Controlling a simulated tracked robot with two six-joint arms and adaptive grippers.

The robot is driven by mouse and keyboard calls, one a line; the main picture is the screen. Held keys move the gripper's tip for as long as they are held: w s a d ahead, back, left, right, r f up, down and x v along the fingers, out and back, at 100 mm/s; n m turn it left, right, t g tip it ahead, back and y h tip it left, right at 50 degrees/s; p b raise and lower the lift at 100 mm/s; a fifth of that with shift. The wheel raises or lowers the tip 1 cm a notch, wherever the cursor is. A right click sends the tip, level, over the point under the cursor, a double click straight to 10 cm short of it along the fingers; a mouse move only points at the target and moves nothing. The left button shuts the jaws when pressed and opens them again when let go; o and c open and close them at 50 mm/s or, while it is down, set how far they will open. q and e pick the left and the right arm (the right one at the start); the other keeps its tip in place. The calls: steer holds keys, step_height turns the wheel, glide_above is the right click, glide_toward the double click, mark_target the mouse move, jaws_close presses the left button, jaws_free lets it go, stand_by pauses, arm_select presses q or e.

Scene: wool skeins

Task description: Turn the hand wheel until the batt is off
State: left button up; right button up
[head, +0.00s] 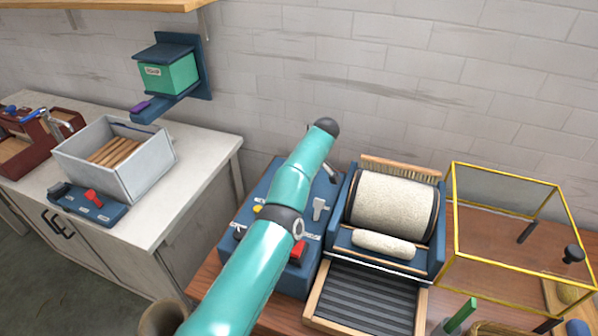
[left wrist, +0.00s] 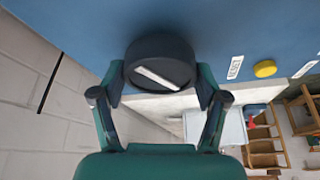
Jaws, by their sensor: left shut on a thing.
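In the left wrist view my left gripper (left wrist: 160,90) is shut on a dark round knob (left wrist: 158,48) with a white bar across its face. The knob sits against a blue panel (left wrist: 80,25), and I cannot tell for sure whether it is the hand wheel. In the head view my left arm crosses in front of a blue control box (head: 264,184) and hides the gripper and knob. The carding machine's drum (head: 393,205) is covered in cream wool. A loose cream roll (head: 383,245) lies in front of it. My right gripper is out of view.
A ribbed dark tray (head: 365,300) lies in front of the machine. A yellow-framed clear case (head: 500,245) stands at right. A yellow button (left wrist: 264,68) and a red switch (head: 298,252) are on the control box. A grey box of sticks (head: 150,160) stands on the left counter.

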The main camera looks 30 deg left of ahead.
arm_select(q)
steer(key=shift+d, duration=0.25)
stand_by(0.3)
steer(key=o, duration=1.1)
steer(key=shift+o, duration=0.3)
steer(key=shift+a, duration=0.1)
